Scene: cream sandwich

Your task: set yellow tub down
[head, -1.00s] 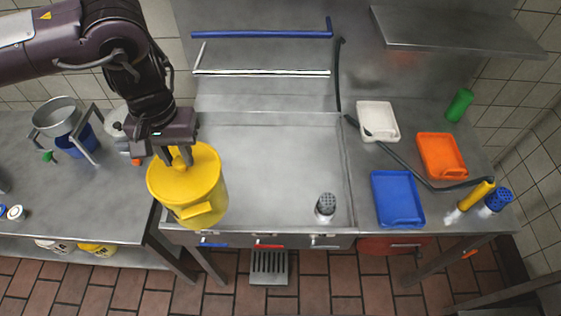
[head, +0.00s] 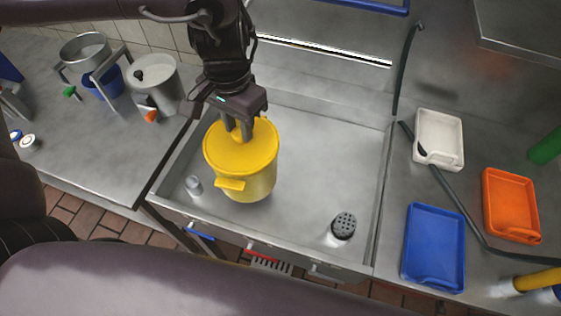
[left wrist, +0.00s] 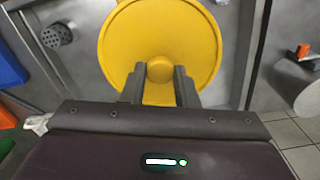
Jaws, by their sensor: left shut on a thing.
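The yellow tub (head: 246,178) is a lidded round pail with a small front handle, upright over the left part of the steel sink basin (head: 310,150). My left gripper (head: 240,132) comes down from above and is shut on the knob of its lid. In the left wrist view the round yellow lid (left wrist: 160,40) fills the middle, its knob between the fingers (left wrist: 160,82). I cannot tell whether the tub's bottom touches the basin floor. My right gripper does not show.
White (head: 438,138), orange (head: 511,205) and blue (head: 434,247) trays lie on the right counter. A grey pot (head: 154,83) stands left.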

